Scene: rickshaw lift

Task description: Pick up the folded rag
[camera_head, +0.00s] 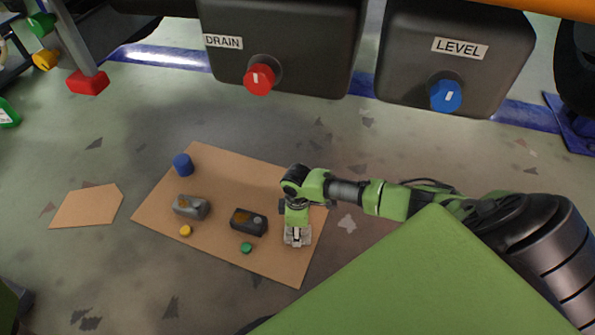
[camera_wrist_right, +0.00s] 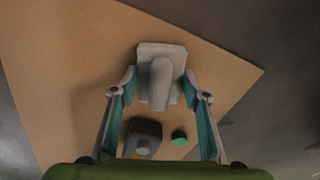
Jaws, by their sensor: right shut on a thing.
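The folded rag (camera_head: 298,240) is a small pale grey cloth at the right side of the brown cardboard sheet (camera_head: 222,254). My right gripper (camera_head: 297,229) points down over it from above. In the right wrist view the rag (camera_wrist_right: 161,52) has a raised rounded fold between the two teal-padded fingers of my right gripper (camera_wrist_right: 160,82), which is shut on it. The pictures do not clearly show whether the rag is clear of the cardboard. My left gripper is not in view.
The cardboard also holds a black block (camera_head: 248,222), a grey block (camera_head: 190,207), a blue cylinder (camera_head: 183,165), a yellow cap (camera_head: 186,231) and a green cap (camera_head: 246,248). Dark tanks with a red knob (camera_head: 259,79) and a blue knob (camera_head: 446,96) stand behind.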

